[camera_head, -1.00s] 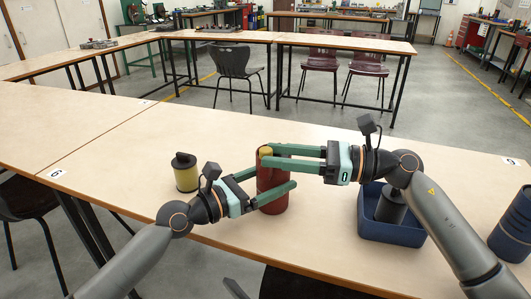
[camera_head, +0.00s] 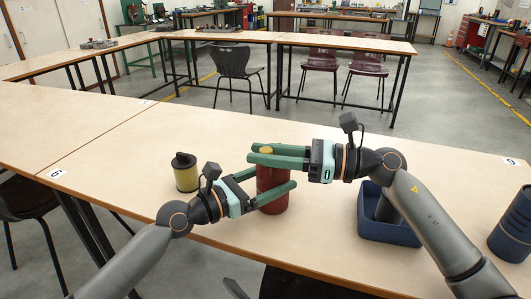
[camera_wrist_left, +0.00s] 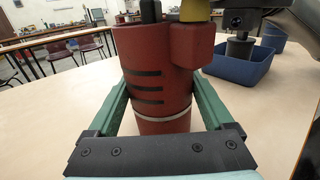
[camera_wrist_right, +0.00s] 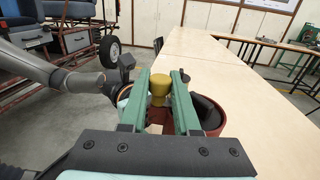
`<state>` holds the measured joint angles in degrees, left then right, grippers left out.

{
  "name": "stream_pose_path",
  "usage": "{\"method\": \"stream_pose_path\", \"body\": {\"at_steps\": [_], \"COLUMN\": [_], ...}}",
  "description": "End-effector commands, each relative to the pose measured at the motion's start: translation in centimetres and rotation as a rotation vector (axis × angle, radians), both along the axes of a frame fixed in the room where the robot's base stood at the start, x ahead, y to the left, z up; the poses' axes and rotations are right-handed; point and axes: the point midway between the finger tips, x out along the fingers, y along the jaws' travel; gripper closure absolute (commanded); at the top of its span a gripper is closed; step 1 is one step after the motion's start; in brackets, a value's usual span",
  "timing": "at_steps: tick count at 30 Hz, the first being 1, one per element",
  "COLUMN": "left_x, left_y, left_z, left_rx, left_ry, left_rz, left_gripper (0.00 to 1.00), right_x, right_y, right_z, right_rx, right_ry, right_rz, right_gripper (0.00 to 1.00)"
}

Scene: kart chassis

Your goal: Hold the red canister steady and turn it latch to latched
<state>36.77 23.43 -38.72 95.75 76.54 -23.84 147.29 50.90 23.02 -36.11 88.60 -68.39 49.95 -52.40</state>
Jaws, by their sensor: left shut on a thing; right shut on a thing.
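The red canister (camera_head: 273,200) stands upright on the table, with a pale band near its foot in the left wrist view (camera_wrist_left: 155,80). My left gripper (camera_head: 275,179) is shut around its body, one finger on each side. A yellow latch knob (camera_head: 266,150) sits at the canister's top; it also shows in the left wrist view (camera_wrist_left: 196,9). My right gripper (camera_head: 252,153) reaches across the top from the right, and its fingers are shut on the yellow knob (camera_wrist_right: 159,88). The latch's exact angle cannot be told. My fingers partly hide the canister's top.
A yellow canister with a black top (camera_head: 187,179) stands to the left. A blue bin (camera_head: 388,232) with a dark cylinder (camera_wrist_left: 239,48) in it is at the right, partly behind my right arm. A dark blue container (camera_head: 512,228) stands at the right edge.

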Motion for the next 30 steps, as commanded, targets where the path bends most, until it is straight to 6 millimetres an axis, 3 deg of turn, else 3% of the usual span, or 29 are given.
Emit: {"method": "stream_pose_path", "body": {"at_steps": [27,28,30], "left_x": [0.03,0.03,0.03], "left_y": [0.03,0.03,0.03], "left_z": [-0.03,-0.03,-0.03], "left_rx": [0.001,0.001,0.001], "left_ry": [0.001,0.001,0.001], "left_rz": [0.001,0.001,0.001], "left_gripper": [0.88,0.88,0.88], "right_x": [-0.03,-0.03,-0.03], "right_y": [-0.04,-0.04,-0.04], "right_z": [-0.11,-0.11,-0.10], "right_rx": [-0.002,-0.002,-0.002], "right_ry": [0.000,0.000,0.001], "right_rz": [0.132,0.132,0.131], "right_gripper": [1.00,0.67,0.59]}}
